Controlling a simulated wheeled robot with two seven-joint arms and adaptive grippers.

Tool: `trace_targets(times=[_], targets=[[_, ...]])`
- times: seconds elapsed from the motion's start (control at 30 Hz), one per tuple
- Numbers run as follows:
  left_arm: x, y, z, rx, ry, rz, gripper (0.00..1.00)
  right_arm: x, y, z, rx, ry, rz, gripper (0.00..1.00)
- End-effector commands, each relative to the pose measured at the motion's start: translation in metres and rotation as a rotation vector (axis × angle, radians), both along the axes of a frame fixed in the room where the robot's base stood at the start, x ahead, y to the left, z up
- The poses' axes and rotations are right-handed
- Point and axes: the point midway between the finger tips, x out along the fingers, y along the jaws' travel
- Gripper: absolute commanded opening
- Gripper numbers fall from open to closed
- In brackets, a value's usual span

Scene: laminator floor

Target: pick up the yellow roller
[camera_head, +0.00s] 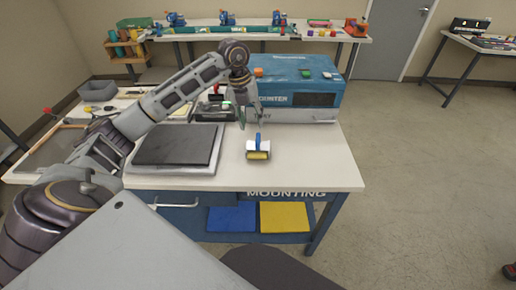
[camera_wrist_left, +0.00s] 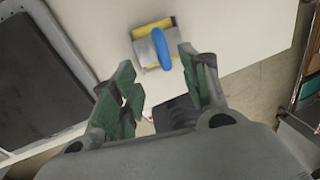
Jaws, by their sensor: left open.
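The yellow roller (camera_head: 258,154) lies on the white table top (camera_head: 318,172), near its front edge. It has a blue handle and a pale frame. It also shows in the left wrist view (camera_wrist_left: 140,32), its blue handle lying across toward the gripper. My left gripper (camera_head: 250,118) is open and empty, above and behind the roller in the head view. In the left wrist view its green-padded fingers (camera_wrist_left: 160,85) are spread, with the roller beyond the fingertips and not between them. My right gripper is not in view.
A dark flat pad in a grey frame (camera_head: 180,145) lies left of the roller. A blue mounter machine (camera_head: 295,92) stands behind it. A grey bin (camera_head: 97,90) is at the back left. Table top right of the roller is clear.

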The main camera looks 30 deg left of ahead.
Motion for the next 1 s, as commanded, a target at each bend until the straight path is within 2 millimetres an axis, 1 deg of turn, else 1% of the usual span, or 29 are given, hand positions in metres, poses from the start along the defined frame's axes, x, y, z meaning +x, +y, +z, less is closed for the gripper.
trace_targets(times=[0.03, 0.1, 0.3, 0.43, 0.8, 1.0], targets=[[0.0, -0.001, -0.008, 0.0, 0.004, -0.001, 0.45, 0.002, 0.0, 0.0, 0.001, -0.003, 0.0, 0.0], [0.001, -0.003, -0.016, -0.001, 0.003, -0.001, 0.45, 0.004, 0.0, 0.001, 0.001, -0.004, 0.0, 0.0], [0.003, -0.007, -0.036, -0.002, 0.001, 0.001, 0.45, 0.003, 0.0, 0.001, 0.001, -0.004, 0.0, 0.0], [0.004, -0.007, -0.04, -0.001, 0.001, 0.001, 0.45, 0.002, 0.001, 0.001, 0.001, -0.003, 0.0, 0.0], [0.004, -0.008, -0.042, 0.0, 0.001, 0.0, 0.45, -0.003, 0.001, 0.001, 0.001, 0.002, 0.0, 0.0], [0.004, -0.012, -0.054, -0.001, 0.003, -0.001, 0.45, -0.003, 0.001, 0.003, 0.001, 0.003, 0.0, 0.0]])
